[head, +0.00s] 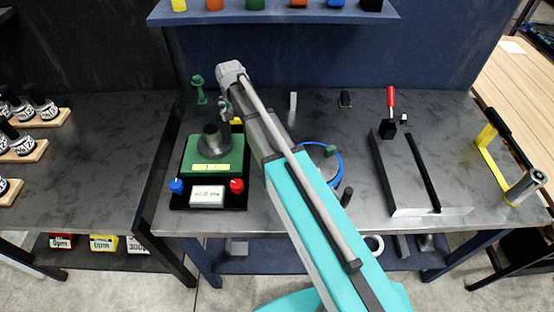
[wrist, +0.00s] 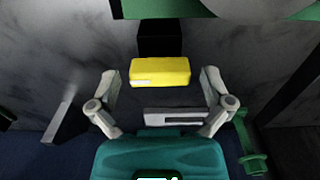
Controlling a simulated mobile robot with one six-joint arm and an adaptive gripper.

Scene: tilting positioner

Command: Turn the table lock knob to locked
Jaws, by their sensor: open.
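The tilting positioner (head: 214,155) is a green unit on a black base with a grey round table (head: 213,140). A yellow bar-shaped knob (wrist: 160,72), which looks like the table lock knob, sits on a black mount at its rear edge. The knob partly shows in the head view (head: 236,121) beside my arm. My gripper (wrist: 159,76) is open, with one finger to each side of the knob and visible gaps at both ends. Whether the fingertips are level with the knob in depth, I cannot tell. No lock marking is readable.
A green figure-like fixture (head: 199,88) stands behind the positioner, left of my gripper.

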